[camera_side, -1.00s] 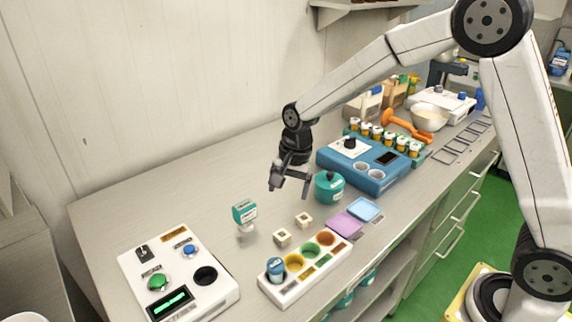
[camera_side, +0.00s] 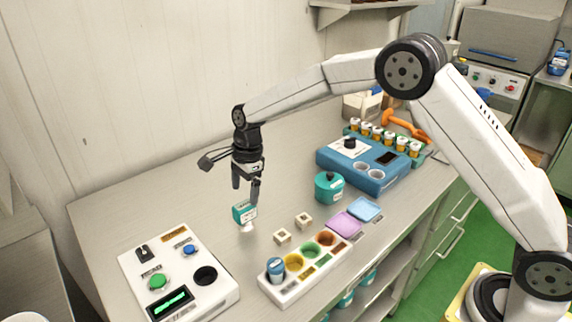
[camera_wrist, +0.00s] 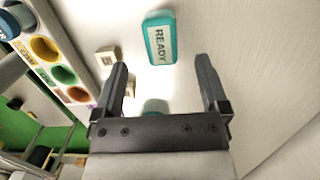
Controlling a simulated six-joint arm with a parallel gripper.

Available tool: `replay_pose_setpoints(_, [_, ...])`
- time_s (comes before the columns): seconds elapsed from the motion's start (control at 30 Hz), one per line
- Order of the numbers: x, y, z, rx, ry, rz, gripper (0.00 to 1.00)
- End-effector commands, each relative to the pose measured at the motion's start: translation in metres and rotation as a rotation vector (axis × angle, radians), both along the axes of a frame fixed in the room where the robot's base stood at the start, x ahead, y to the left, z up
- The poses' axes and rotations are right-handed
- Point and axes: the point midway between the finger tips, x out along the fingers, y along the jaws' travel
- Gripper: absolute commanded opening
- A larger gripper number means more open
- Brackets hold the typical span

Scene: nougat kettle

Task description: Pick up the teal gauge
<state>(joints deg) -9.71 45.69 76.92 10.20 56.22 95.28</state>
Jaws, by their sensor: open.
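The teal gauge (camera_side: 240,213), a small teal block with a pale label on a white foot, stands on the bench. In the wrist view the gauge (camera_wrist: 147,40) reads READY and lies just beyond the fingertips, roughly in line with the gap. My gripper (camera_side: 245,194) points down close above the gauge and overlaps its top in the side view. In the wrist view my gripper (camera_wrist: 161,63) is open, with nothing between the fingers. The side view does not show clearly how much height separates fingertips and gauge.
Two pale cubes (camera_side: 282,237) (camera_side: 304,220) sit right of the gauge. A white tray of coloured cups (camera_side: 303,276) is in front. A white control box (camera_side: 205,293) is at left. A teal pot (camera_side: 329,187) and a blue machine (camera_side: 372,183) are at right. Bench behind is clear.

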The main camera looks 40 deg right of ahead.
Motion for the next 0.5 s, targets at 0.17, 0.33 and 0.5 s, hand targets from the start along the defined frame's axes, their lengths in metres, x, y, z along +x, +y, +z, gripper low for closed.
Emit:
replay_pose_setpoints(0.17, [0.0,0.002,-0.015,-0.001,0.002,0.001,0.94])
replay_pose_setpoints(0.33, [0.0,0.003,-0.019,0.0,-0.001,0.002,0.94])
replay_pose_setpoints(0.5, [0.0,0.003,-0.023,0.0,0.0,0.002,0.94])
